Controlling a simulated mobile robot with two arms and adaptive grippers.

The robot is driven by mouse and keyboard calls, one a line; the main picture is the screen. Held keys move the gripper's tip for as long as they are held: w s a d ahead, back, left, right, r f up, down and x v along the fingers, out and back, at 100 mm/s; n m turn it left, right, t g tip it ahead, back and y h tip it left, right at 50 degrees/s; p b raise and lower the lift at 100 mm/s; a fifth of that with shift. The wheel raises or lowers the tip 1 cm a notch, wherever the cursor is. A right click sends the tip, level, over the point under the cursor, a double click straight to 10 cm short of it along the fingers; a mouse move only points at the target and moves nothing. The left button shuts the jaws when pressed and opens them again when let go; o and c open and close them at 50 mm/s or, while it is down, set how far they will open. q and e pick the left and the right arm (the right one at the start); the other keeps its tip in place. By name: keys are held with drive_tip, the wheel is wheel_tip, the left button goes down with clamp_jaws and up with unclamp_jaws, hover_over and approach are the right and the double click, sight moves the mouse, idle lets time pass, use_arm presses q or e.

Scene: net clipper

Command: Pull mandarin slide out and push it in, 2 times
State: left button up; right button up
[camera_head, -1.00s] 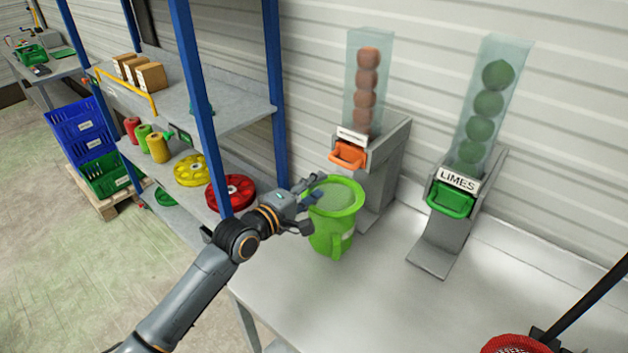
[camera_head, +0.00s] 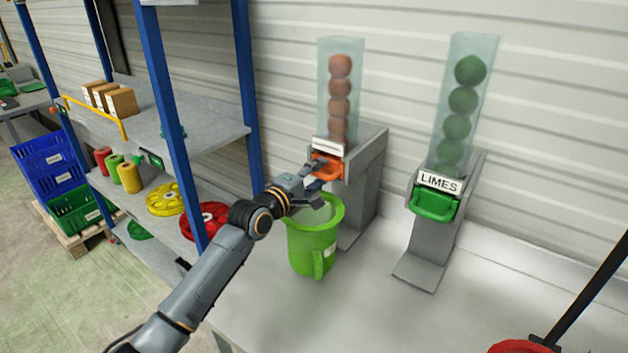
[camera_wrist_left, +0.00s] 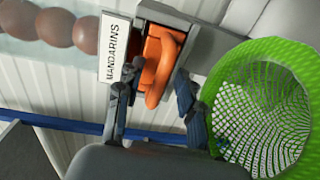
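The orange mandarin slide (camera_head: 327,167) with its loop handle sits at the foot of the clear mandarin tube (camera_head: 341,95), below a white label. In the left wrist view the orange slide (camera_wrist_left: 160,72) shows beside the MANDARINS sign (camera_wrist_left: 115,53). My left gripper (camera_head: 314,180) is at the slide's front, above the rim of the green bucket. In the left wrist view the left gripper (camera_wrist_left: 152,100) is open, with one finger on each side of the orange handle. Whether the fingers touch it I cannot tell. My right gripper is not in view.
The green mesh-lined bucket (camera_head: 313,247) stands just below the left gripper, close under the slide. The LIMES dispenser (camera_head: 434,204) with a green handle is to the right. A blue-posted shelf (camera_head: 170,120) stands at left. A red net piece (camera_head: 520,346) and dark rod are at lower right.

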use_arm(q)
drive_tip(key=shift+c, duration=0.4)
clamp_jaws()
drive_tip(key=shift+s+a+p, duration=0.3)
drive_tip(key=shift+s+p, duration=0.15)
drive_tip(key=shift+p, duration=0.2)
drive_tip(key=p+v, duration=0.5)
drive_tip(key=v, duration=0.4)
drive_tip(key=shift+s+a+f+p, duration=0.15)
drive_tip(key=shift+s+f+p, duration=0.15)
drive_tip(key=shift+p, duration=0.1)
drive_tip(key=shift+w, duration=0.1)
